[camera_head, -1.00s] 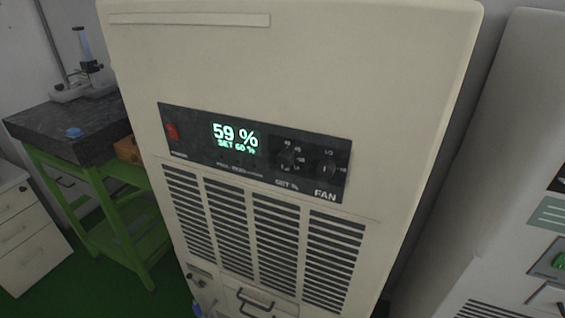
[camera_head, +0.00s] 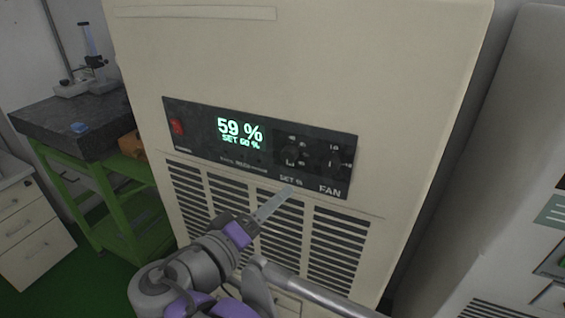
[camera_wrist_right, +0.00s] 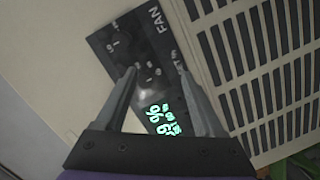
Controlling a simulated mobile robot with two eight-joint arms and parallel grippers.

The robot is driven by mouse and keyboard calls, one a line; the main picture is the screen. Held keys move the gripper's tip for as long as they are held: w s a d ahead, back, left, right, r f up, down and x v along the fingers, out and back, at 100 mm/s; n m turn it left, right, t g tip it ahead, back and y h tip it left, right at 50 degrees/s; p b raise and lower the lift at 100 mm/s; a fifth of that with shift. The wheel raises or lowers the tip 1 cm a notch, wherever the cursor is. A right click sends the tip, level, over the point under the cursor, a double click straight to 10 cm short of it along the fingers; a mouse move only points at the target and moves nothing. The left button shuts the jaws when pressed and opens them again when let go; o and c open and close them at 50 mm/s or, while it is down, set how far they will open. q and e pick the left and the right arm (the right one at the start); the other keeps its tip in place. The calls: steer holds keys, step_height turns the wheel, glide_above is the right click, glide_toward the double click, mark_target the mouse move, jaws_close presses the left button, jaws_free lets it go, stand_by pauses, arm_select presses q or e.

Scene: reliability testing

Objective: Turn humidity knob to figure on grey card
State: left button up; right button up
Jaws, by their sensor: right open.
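The humidity knob, marked SET % (camera_head: 296,154), is on the dark control panel, between the display and the FAN knob (camera_head: 337,161). The green display (camera_head: 239,131) reads 59 % with SET 60 % below. My right gripper (camera_head: 272,205) is open and empty, just below the panel in the head view. In the right wrist view its fingers (camera_wrist_right: 154,64) point at the panel, with the SET dial (camera_wrist_right: 150,72) showing between them; contact cannot be told. A greyish card (camera_head: 553,209) is at the right edge, its writing unreadable. My left gripper is not in view.
The panel is on a tall beige cabinet (camera_head: 300,60) with vent slats (camera_head: 337,245) below it. A red switch (camera_head: 176,126) is at the panel's left end. A green-framed bench (camera_head: 62,125) stands left; another pale machine (camera_head: 490,190) stands close on the right.

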mark_target(288, 158)
steer(key=a+r+t, duration=0.2)
steer(key=a+r, duration=0.1)
steer(key=r, duration=0.1)
steer(key=x, duration=0.6)
steer(key=p+x, duration=0.1)
steer(key=x, duration=0.2)
steer(key=shift+w+d+f, duration=0.25)
steer(key=shift+d+f, duration=0.05)
steer(key=shift+f, duration=0.1)
steer(key=shift+c, duration=0.2)
jaws_close()
